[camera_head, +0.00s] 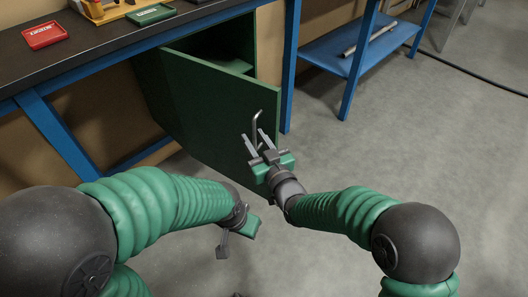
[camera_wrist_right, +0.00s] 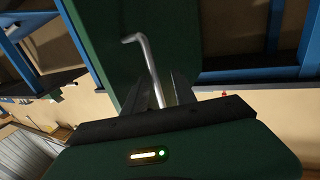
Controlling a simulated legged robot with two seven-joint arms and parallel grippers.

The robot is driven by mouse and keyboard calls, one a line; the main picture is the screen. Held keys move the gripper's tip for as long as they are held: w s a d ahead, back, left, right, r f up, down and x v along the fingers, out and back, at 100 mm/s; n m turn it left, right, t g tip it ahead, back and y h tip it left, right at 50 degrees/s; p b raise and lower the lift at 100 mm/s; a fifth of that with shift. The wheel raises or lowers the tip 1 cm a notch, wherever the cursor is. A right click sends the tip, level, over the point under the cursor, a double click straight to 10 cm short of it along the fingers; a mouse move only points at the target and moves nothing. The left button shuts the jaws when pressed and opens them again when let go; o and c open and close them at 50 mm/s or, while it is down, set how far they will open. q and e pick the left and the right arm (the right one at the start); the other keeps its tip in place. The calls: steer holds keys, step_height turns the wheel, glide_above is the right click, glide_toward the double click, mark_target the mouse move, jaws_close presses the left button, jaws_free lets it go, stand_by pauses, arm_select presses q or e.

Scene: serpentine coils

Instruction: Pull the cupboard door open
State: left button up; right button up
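The green cupboard door (camera_head: 205,112) stands ajar, swung out from the cupboard (camera_head: 238,45) under the workbench, whose dark inside shows behind it. A bent metal handle (camera_head: 257,125) sits near the door's free edge. My right gripper (camera_head: 257,138) is at the handle, with its two fingers spread apart. In the right wrist view the handle (camera_wrist_right: 150,62) runs down between the fingers (camera_wrist_right: 162,90), with gaps beside it; the contact is not clear. My left gripper (camera_head: 236,238) is low in front of the door, away from the handle, its fingers partly hidden.
The dark workbench top (camera_head: 105,42) carries a red tray (camera_head: 45,35) and a green tray (camera_head: 151,14). Blue legs (camera_head: 290,65) flank the cupboard. A blue shelf (camera_head: 340,50) with a metal bar stands at right. The grey floor (camera_head: 420,140) is mostly clear.

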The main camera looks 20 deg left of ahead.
steer(key=p+v, duration=0.3)
steer(key=v, duration=1.2)
steer(key=shift+s+d, duration=0.25)
steer(key=shift+s, duration=0.1)
